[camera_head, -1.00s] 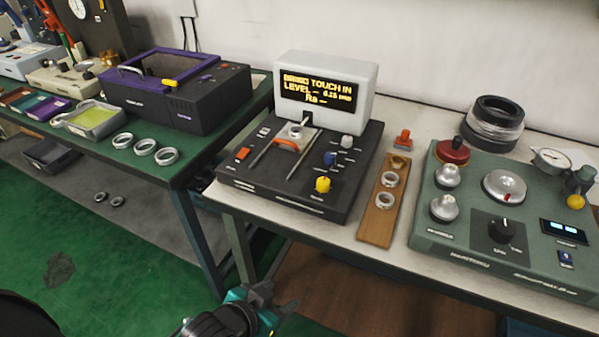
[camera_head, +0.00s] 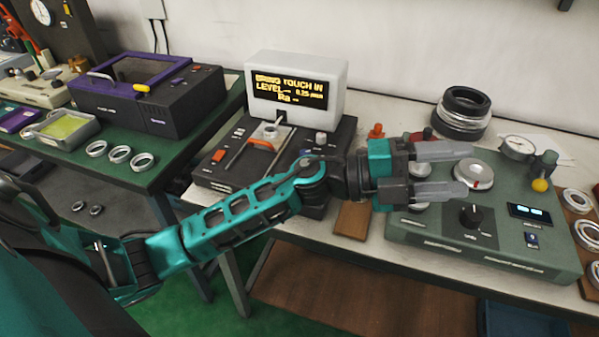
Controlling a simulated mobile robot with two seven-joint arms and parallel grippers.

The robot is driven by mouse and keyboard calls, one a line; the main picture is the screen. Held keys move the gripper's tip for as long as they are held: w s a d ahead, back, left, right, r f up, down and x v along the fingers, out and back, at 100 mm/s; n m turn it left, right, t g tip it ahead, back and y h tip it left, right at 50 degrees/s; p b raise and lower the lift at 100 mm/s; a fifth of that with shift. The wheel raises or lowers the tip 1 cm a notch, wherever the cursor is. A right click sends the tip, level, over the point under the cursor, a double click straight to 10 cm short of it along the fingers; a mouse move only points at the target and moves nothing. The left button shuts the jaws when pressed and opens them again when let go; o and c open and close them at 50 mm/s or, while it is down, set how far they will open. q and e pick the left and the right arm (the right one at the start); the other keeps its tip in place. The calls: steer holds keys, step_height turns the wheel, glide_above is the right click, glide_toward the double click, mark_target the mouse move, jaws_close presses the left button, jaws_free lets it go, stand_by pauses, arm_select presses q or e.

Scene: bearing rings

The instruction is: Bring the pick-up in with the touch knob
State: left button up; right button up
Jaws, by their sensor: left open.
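The dark tester (camera_head: 215,178) stands on the white bench, its screen (camera_head: 290,92) reading "BRING TOUCH IN", "LEVEL --", "Ra --". A small dark pick-up (camera_head: 281,117) shows under the screen, close to a metal ring (camera_head: 270,132) on the orange-edged holder (camera_head: 258,143). Whether it touches the ring is too small to tell. A pale knob (camera_head: 321,137) shows on the tester's right; its blue and yellow knobs are hidden behind my left arm. My left gripper (camera_head: 468,168) is open and empty, over the green-grey machine to the right of the tester. My right gripper is not in view.
The green-grey machine (camera_head: 420,232) carries a silver dial (camera_head: 473,174) and a black knob (camera_head: 471,214). Stacked dark rings (camera_head: 463,112) stand behind. A purple-topped box (camera_head: 165,108) is on the left bench.

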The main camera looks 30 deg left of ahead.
arm_select(q)
steer(key=w+a+f+m+g+y, duration=0.1)
steer(key=a+f+m+g+y, duration=0.6)
steer(key=f+m+g+y, duration=0.15)
steer(key=w+a+r+n+y, duration=0.25)
steer(key=a+y, duration=0.85)
steer(key=a, duration=0.8)
steer(key=shift+h, duration=0.25)
steer(key=f, duration=1.1)
steer(key=shift+w+a+f, duration=0.2)
steer(key=shift+a+f, duration=0.15)
steer(key=shift+c, duration=0.4)
jaws_close()
